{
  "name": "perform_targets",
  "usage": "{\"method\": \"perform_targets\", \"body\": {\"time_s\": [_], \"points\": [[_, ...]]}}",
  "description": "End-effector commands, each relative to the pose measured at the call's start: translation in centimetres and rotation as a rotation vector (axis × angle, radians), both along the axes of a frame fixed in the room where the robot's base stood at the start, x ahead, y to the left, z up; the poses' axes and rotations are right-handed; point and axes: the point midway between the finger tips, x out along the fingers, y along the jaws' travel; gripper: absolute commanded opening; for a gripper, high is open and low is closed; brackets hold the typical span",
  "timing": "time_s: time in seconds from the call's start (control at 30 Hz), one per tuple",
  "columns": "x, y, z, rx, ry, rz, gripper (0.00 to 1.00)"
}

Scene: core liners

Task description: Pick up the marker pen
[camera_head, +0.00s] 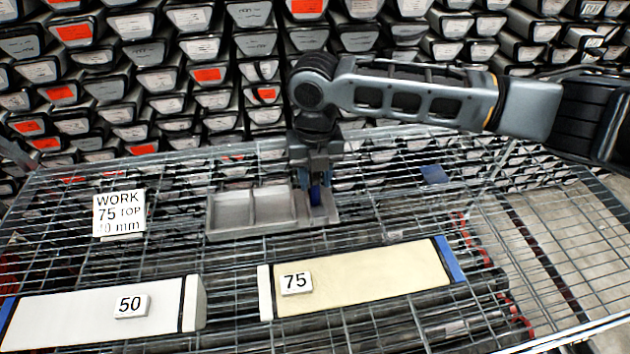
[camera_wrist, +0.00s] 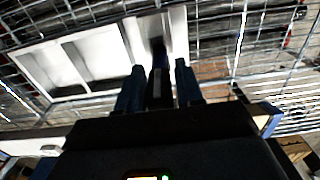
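The marker pen (camera_wrist: 159,84) appears as a dark, bluish upright shape between my two fingers in the wrist view. Its far end meets the narrow right-hand compartment of a grey tray (camera_head: 229,215); the tray also shows in the wrist view (camera_wrist: 88,97). My gripper (camera_head: 316,187) points down over that compartment in the head view, where a blue patch shows at the fingertips. My gripper (camera_wrist: 160,80) has its fingers apart, one on each side of the pen, with thin gaps seeming to show. The pen's lower part is hard to make out.
The tray rests on a wire mesh shelf. In front lie a white block marked 50 (camera_head: 90,318) and a cream block marked 75 (camera_head: 370,279). A WORK sign (camera_head: 119,214) stands at left, a blue piece (camera_head: 434,174) at right. Stacked core liners fill the back.

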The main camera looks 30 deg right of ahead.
Motion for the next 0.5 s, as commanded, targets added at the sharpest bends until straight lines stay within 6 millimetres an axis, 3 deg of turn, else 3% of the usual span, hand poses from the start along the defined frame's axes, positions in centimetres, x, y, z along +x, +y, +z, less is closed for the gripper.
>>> {"method": "perform_targets", "body": {"time_s": [0.37, 0.5], "points": [[0.01, 0.00, 0.04, 0.000, 0.000, 0.000, 0.00], [0.01, 0.00, 0.04, 0.000, 0.000, 0.000, 0.00]]}}
